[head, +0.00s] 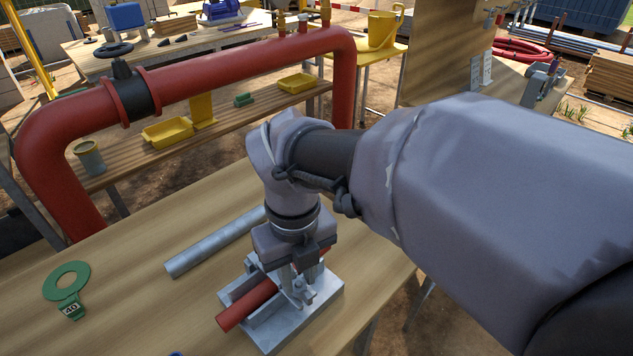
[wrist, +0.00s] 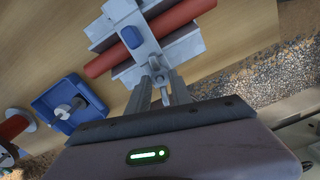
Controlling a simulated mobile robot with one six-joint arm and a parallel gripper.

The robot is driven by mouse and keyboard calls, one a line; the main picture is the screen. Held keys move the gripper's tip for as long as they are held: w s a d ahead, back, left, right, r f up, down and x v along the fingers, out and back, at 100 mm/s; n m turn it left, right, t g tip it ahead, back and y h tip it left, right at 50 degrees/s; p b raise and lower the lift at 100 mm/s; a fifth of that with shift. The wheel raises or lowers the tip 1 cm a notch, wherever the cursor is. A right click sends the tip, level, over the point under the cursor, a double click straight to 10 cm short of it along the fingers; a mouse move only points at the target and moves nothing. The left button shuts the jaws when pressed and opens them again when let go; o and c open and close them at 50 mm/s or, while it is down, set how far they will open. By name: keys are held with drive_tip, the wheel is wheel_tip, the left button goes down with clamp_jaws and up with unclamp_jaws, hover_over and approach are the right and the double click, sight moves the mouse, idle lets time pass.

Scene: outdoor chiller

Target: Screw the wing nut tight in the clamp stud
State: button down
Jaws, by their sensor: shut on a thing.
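The metal clamp (head: 268,341) stands on the wooden bench, with a red pipe (head: 246,306) lying through it. In the wrist view its grey bar (wrist: 137,18), with a blue pad, crosses over the pipe (wrist: 107,60). My gripper (head: 298,284) points down at the near right end of the clamp. In the wrist view my gripper's fingers (wrist: 162,76) are shut on the small grey wing nut (wrist: 158,70) at the end of the bar. The fingers mostly cover the nut, and the stud's thread is hidden. I cannot tell how tightly the nut sits.
A loose grey pipe (head: 215,242) lies behind the clamp, and a green ring tag (head: 66,281) lies at left. The wrist view shows a blue tray (wrist: 47,101) with a grey part inside. A large red pipe run (head: 240,74) stands behind the bench. The bench's left part is mostly clear.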

drive_tip(key=shift+s+f+m, duration=0.1)
drive_tip(key=shift+f+m, duration=0.15)
drive_tip(key=shift+m, duration=0.45)
drive_tip(key=shift+r+p, duration=0.2)
drive_tip(key=shift+p, duration=0.15)
drive_tip(key=c, duration=1.1)
unclamp_jaws()
drive_tip(key=shift+o, duration=0.5)
